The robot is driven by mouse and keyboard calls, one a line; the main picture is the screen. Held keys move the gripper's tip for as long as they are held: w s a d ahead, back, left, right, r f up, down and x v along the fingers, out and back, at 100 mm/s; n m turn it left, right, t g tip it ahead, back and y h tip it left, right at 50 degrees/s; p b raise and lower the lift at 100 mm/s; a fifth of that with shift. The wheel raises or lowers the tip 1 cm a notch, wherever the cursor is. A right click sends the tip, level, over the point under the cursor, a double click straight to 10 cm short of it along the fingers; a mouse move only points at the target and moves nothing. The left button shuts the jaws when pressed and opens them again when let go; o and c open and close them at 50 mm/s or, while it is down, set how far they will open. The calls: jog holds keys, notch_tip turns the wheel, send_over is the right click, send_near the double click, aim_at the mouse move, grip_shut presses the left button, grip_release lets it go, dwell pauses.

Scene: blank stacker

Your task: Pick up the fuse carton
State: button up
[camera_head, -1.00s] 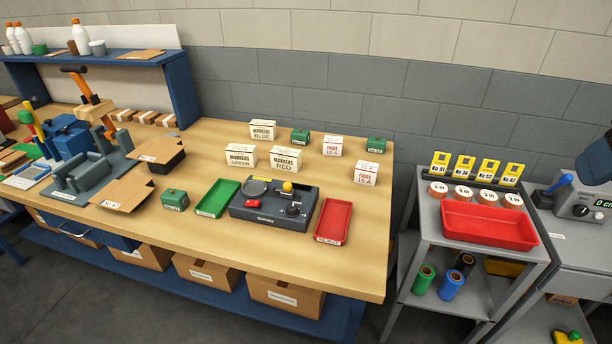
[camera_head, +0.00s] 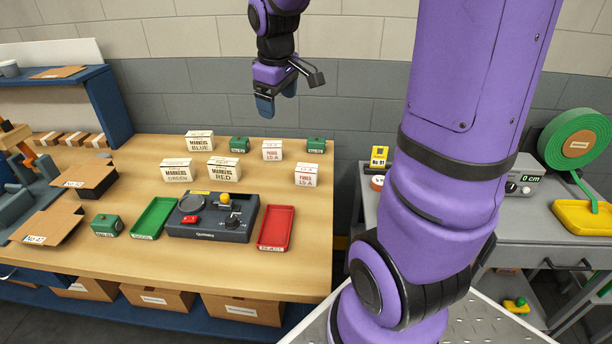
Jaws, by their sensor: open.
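Two small white cartons with red print reading FUSES stand upright on the wooden bench. One fuse carton (camera_head: 272,151) stands toward the back, marked what looks like 10 A. The other fuse carton (camera_head: 306,176) stands nearer the bench's right edge, marked what looks like 15 A. My gripper (camera_head: 277,105) hangs in the air above the back of the bench, in front of the grey wall in the picture. It is open and empty, fingers pointing down, apart from both cartons.
Marker cartons (camera_head: 199,141) and green boxes (camera_head: 239,145) stand close to the fuse cartons. A dark device (camera_head: 211,217) sits between a green tray (camera_head: 154,218) and a red tray (camera_head: 276,228). My purple arm covers much of the grey cart (camera_head: 540,228) at right.

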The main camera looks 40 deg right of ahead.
jog(key=w+d+f+n+g, duration=0.1)
jog(key=w+d+f+n, duration=0.1)
jog(key=w+d+f, duration=0.6)
jog(key=n+g+y, duration=0.1)
send_over(307, 168)
jog(key=w, duration=0.1)
notch_tip(307, 168, down, 14)
jog(key=shift+r, duration=0.1)
jog(key=f, duration=0.6)
jog(key=shift+d, duration=0.2)
jog(key=f, duration=0.4)
jog(key=shift+s+a+f, duration=0.15)
jog(key=shift+s, duration=0.25)
jog(key=shift+f, duration=0.6)
jog(key=shift+c, duration=0.5)
jog(key=c, duration=1)
